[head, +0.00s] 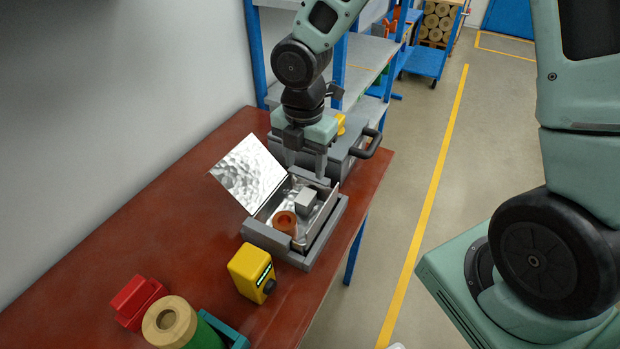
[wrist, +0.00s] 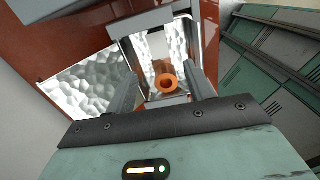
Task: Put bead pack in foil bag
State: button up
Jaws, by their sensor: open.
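The foil bag (head: 250,176) is a silver, crinkled, box-like pouch with its flap folded open to the left. It sits in a grey holder on the table, and its crinkled flap shows in the wrist view (wrist: 88,82). A small light-grey block (head: 306,201), which looks like the bead pack, lies inside the bag. An orange-brown bushing (head: 285,222) stands in the bag's near end and shows in the wrist view (wrist: 167,83). My gripper (head: 306,168) is open and empty above the bag's far end, fingers pointing down. I cannot tell the block clearly in the wrist view.
A grey case with a black handle (head: 367,146) stands behind the holder. A yellow device (head: 251,272), a red block (head: 138,302) and a green spool with a tan end (head: 170,322) are nearer. The red table (head: 130,235) is clear on the left.

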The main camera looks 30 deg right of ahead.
jog(key=s+a+r+m, duration=0.3)
jog(key=s+r+m, duration=0.1)
jog(key=s+m, duration=0.4)
jog(key=s+a+r+m, duration=0.3)
jog(key=s+r+m, duration=0.2)
jog(key=s+m, duration=0.4)
jog(key=s, duration=0.2)
jog(key=shift+s+r+y, duration=0.2)
jog(key=shift+s+y, duration=0.1)
jog(key=shift+s, duration=0.05)
jog(key=shift+w+a, duration=0.1)
